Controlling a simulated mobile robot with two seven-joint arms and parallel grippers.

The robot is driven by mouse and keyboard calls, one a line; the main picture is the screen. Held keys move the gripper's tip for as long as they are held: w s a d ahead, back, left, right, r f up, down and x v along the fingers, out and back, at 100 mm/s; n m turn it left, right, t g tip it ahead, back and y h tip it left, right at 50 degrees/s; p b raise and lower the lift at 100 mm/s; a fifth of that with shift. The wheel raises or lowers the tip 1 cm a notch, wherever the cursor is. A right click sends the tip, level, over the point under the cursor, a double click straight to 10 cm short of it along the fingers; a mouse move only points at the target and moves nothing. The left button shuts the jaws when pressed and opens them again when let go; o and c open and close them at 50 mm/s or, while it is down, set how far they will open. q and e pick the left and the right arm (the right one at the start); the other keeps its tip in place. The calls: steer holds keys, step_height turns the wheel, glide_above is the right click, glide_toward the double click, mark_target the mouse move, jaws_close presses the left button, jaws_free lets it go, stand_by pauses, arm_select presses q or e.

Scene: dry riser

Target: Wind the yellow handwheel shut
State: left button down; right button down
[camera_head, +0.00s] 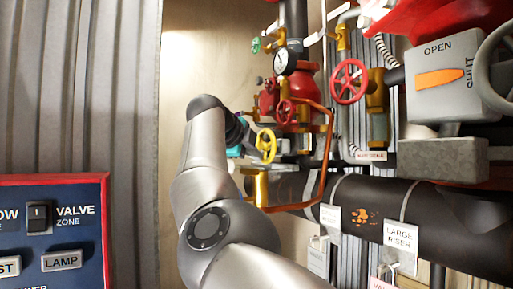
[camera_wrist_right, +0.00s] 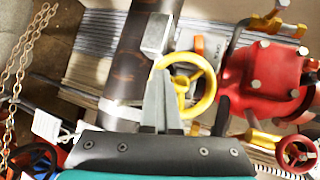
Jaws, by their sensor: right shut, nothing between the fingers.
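The yellow handwheel (camera_head: 266,146) is upright beside the red valve assembly in the head view, just right of my right wrist. In the right wrist view the yellow handwheel (camera_wrist_right: 182,84) shows its rim, spokes and hub. My right gripper (camera_wrist_right: 162,78) is shut and empty, its grey fingers overlapping the left part of the wheel in that view. Whether the fingers touch the rim or pass between the spokes cannot be told. In the head view the right fingers are too small and covered to make out. My left gripper is not in view.
A red valve body (camera_wrist_right: 265,80) stands close to the wheel. Red handwheels (camera_head: 349,81), a gauge (camera_head: 285,62) and a copper pipe (camera_head: 327,160) crowd the area. A black riser pipe (camera_head: 440,225) runs below. A blue panel (camera_head: 50,235) stands at left.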

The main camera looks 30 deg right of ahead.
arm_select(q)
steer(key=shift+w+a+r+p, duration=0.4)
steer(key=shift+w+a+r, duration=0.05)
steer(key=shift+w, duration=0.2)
arm_select(e)
steer(key=a, duration=0.3)
steer(key=shift+s+a, duration=0.1)
steer(key=shift+a, duration=0.3)
steer(key=shift+f, duration=0.1)
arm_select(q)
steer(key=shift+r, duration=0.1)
arm_select(e)
steer(key=shift+d, duration=0.1)
